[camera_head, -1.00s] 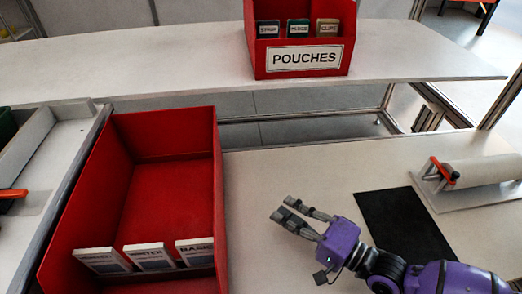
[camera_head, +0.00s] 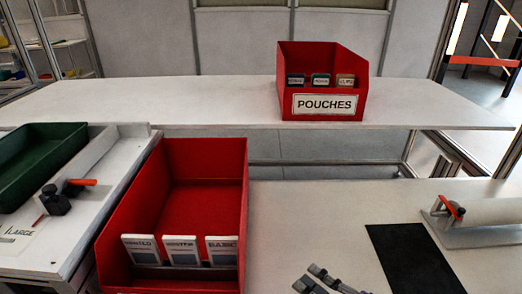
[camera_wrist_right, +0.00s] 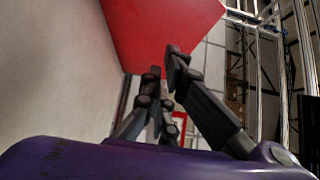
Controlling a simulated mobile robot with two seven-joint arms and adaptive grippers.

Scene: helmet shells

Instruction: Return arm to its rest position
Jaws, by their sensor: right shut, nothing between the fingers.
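My right gripper (camera_head: 309,280) shows at the bottom edge of the head view, only its dark fingers in the picture. It is over the pale bench, right of the large red bin (camera_head: 205,200) and left of the black mat (camera_head: 412,260), apart from both. In the right wrist view its fingers (camera_wrist_right: 164,62) are shut with nothing between them, and a red panel (camera_wrist_right: 150,25) lies beyond. The rest of my right arm is out of the head view. My left gripper is not in view.
The red POUCHES bin (camera_head: 325,104) stands on the raised shelf (camera_head: 200,103). The large bin holds several labelled packets (camera_head: 181,251). A white roll with an orange-handled part (camera_head: 455,211) lies at right. A green tray (camera_head: 38,160) is at left.

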